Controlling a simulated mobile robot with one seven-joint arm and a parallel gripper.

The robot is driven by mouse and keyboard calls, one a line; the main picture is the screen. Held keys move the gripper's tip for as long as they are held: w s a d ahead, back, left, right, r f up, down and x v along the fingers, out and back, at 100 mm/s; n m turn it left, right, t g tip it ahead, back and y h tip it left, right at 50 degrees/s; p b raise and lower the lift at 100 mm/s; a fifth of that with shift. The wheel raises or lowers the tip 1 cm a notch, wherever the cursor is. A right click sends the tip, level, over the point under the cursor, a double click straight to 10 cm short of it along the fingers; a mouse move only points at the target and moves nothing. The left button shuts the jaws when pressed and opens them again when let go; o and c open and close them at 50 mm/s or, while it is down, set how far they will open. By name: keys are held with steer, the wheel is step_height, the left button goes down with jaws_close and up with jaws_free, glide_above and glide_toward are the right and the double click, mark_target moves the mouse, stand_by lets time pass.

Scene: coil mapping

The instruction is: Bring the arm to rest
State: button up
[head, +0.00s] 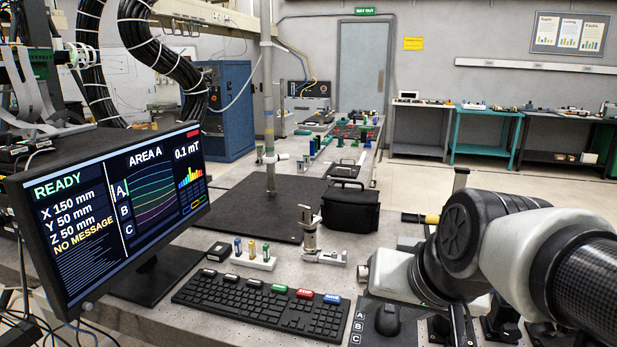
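My arm reaches in from the right edge, with a white link, a black round joint and a dark woven-looking section. It hangs over the right front of the bench, above the mouse (388,320) and some dark fixtures. I cannot make out my gripper or its fingers. The monitor (120,205) at left shows "READY", X 150 mm, Y 50 mm, Z 50 mm, "NO MESSAGE", "AREA A" and 0.1 mT.
A keyboard (262,305) with several coloured keys lies in front. Behind it stand a small holder with coloured pegs (252,258), a metal fixture (310,235) and a black bag (350,208). A post (268,120) rises from a dark mat (240,205).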

steer(key=s+d+f+n+g+h, duration=0.1)
steer(key=s+d+n, duration=0.1)
steer(key=s, duration=0.4)
step_height(320, 180, up, 21)
steer(key=p, duration=2.1)
steer(key=shift+s, duration=0.3)
steer(key=shift+d+f, duration=0.1)
steer(key=shift+f, duration=0.05)
